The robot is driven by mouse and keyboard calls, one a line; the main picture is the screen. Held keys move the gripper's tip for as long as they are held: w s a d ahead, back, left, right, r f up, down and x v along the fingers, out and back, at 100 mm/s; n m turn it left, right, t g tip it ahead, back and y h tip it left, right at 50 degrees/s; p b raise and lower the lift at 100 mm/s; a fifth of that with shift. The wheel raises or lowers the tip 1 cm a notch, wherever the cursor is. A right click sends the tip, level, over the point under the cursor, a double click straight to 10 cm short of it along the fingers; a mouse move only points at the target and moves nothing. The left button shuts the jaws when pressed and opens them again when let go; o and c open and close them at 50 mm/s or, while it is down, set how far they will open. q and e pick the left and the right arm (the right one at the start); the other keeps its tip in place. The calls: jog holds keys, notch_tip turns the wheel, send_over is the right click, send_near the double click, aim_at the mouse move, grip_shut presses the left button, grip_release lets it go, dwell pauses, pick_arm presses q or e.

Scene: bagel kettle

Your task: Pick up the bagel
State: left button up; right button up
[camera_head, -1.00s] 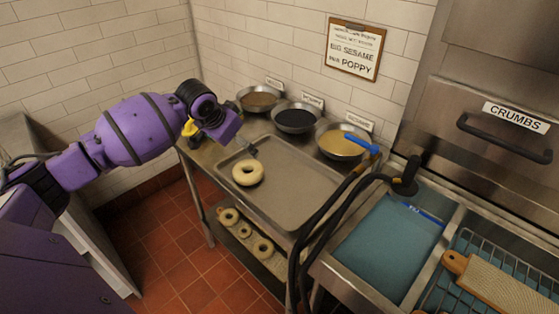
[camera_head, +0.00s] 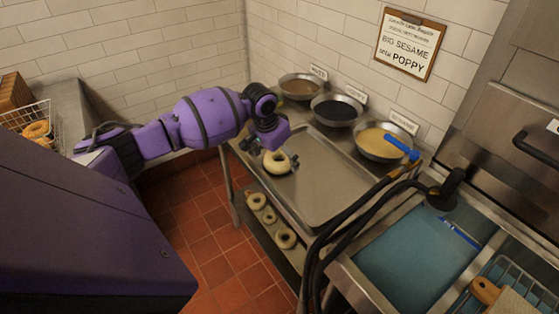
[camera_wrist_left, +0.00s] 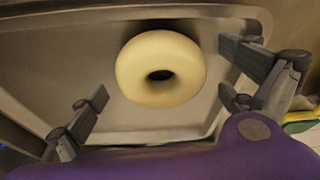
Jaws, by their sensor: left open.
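The bagel (camera_head: 277,163) is a pale ring lying on the left end of the metal tray (camera_head: 330,205). My left gripper (camera_head: 271,153) is right above it, with dark fingers showing at its left and right. In the left wrist view the bagel (camera_wrist_left: 160,70) lies between the spread fingers of my left gripper (camera_wrist_left: 165,97), with tray surface visible on both sides of it. The fingers look apart from the bagel. My right gripper is not in view.
Bowls of brown topping (camera_head: 300,87), black seeds (camera_head: 336,110) and pale seeds (camera_head: 380,142) line the back. Black hoses (camera_head: 345,235) pass near the tray's right side. More bagels (camera_head: 285,238) lie on the lower shelf. A blue basin (camera_head: 415,250) is at right.

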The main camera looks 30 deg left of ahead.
pick_arm(q)
jog(key=c, duration=1.3)
jog(key=shift+o, duration=0.2)
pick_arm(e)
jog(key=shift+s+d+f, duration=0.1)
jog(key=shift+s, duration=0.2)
pick_arm(q)
jog(key=shift+r, duration=0.1)
